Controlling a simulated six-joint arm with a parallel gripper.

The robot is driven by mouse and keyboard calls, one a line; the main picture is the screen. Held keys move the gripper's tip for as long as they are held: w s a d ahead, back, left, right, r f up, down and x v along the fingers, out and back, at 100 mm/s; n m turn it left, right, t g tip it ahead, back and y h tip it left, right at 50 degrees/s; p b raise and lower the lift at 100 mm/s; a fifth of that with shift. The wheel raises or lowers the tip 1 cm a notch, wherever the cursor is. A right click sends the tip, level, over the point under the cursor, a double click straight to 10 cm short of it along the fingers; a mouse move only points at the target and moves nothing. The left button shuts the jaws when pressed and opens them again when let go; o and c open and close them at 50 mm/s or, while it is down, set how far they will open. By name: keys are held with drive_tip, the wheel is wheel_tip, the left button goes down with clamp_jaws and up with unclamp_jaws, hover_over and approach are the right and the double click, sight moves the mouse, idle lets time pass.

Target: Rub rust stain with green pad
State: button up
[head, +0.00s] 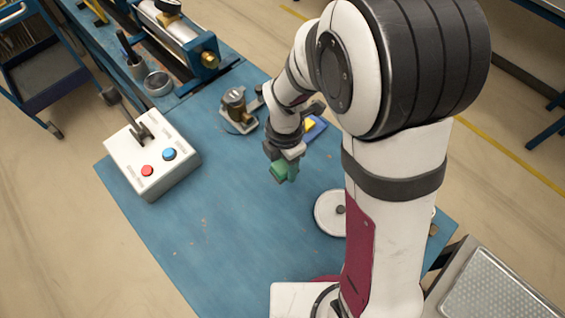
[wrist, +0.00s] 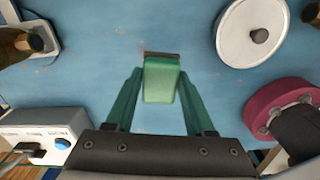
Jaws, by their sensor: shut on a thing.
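My gripper (head: 285,160) is shut on the green pad (wrist: 161,80) and holds it over the blue bench top (head: 225,230). In the wrist view the pad sits between my two green fingers. A brown patch (wrist: 160,54) shows just past the pad's far edge; it may be the rust stain, partly covered by the pad. In the head view I cannot pick out the stain. I cannot tell whether the pad touches the bench.
A white control box (head: 150,155) with red and blue buttons and a lever stands left. A brass fitting (head: 237,105) stands behind my gripper. A white round lid (head: 328,213) with a knob lies to the right. The front left bench is clear.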

sight(285, 185)
drive_tip(key=shift+f+n, duration=0.2)
drive_tip(key=shift+n, duration=0.2)
drive_tip(key=shift+f, duration=3.1)
drive_tip(key=shift+w+a+f, duration=0.2)
drive_tip(key=shift+w+f, duration=0.05)
drive_tip(key=shift+f, duration=0.25)
clamp_jaws()
drive_tip(key=shift+w+a+r, duration=0.15)
drive_tip(key=shift+w+a, duration=0.65)
drive_tip(key=shift+a, duration=0.05)
drive_tip(key=shift+w+a, duration=0.2)
drive_tip(key=shift+w, duration=0.05)
drive_tip(key=shift+f, duration=0.25)
drive_tip(key=shift+s+d+f, duration=0.2)
drive_tip(key=shift+s+d, duration=0.85)
drive_tip(key=shift+s+d+r, duration=0.1)
drive_tip(key=shift+s+d, duration=0.15)
drive_tip(key=shift+r, duration=4)
